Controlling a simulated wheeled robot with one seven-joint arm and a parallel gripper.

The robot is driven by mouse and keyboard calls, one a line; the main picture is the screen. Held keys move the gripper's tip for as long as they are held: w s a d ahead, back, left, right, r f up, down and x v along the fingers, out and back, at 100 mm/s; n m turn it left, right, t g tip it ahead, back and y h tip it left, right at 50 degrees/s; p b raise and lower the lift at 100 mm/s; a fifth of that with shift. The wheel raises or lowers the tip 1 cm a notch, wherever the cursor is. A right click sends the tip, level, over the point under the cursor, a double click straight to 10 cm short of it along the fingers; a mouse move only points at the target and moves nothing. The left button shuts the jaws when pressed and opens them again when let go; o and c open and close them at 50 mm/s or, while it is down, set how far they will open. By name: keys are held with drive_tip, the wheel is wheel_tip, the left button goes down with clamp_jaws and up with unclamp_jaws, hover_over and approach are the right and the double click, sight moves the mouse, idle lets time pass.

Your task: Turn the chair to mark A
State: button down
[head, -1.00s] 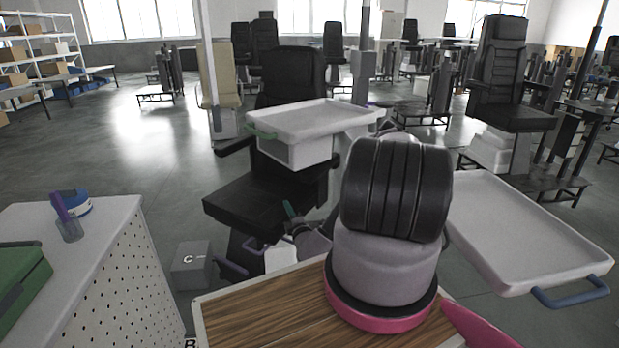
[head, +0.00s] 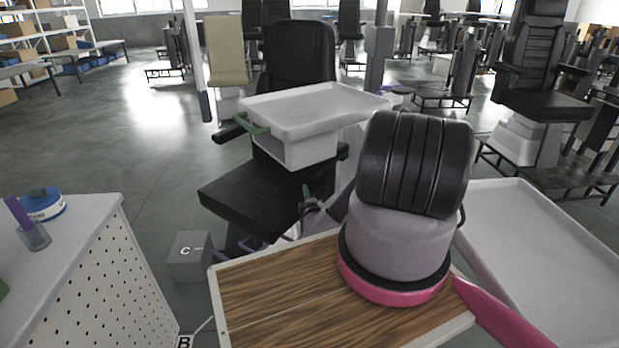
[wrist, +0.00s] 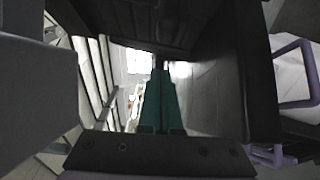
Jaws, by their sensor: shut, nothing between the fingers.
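The black chair has a tall backrest (head: 298,55) and a seat (head: 255,196) pointing to the lower left in the head view. A white tray (head: 318,106) with a green handle stands across its front, hiding part of it. My gripper (head: 306,191) is low beside the seat's right side, mostly hidden behind my own arm. In the wrist view its teal fingers (wrist: 161,98) are together, with nothing between them. Dark panels (wrist: 205,80) lie close on the right and above; I cannot tell whether the fingers touch them. A grey block marked C (head: 188,257) stands on the floor. Mark A is not seen.
A perforated white cabinet (head: 105,275) stands at the left, a B label (head: 184,342) near its foot. A wood-topped surface (head: 275,290) is in front. A white tray (head: 540,245) fills the right. A purple handle (wrist: 297,70) is close at the wrist view's right. Open floor lies at left.

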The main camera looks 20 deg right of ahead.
sight(323, 166)
drive_tip(key=w+d, duration=0.1)
drive_tip(key=w, duration=0.1)
drive_tip(key=w+d, duration=0.1)
drive_tip(key=w, duration=0.2)
drive_tip(key=w+d, duration=0.2)
drive_tip(key=shift+w, duration=0.35)
drive_tip(key=shift+w+d, duration=0.25)
drive_tip(key=shift+d, duration=0.15)
drive_tip(key=w+d+n+y, duration=0.1)
drive_tip(key=d, duration=0.2)
drive_tip(key=w+d+y, duration=0.1)
drive_tip(key=d, duration=0.1)
drive_tip(key=w+d+n+y, duration=0.1)
drive_tip(key=d+y, duration=0.1)
drive_tip(key=d, duration=0.1)
drive_tip(key=shift+d+r+n+t, duration=0.15)
drive_tip(key=shift+d+n+t, duration=0.15)
drive_tip(key=w+d, duration=0.1)
drive_tip(key=d, duration=0.1)
drive_tip(key=w+d, duration=0.3)
drive_tip(key=d, duration=0.1)
drive_tip(key=shift+w+d, duration=0.15)
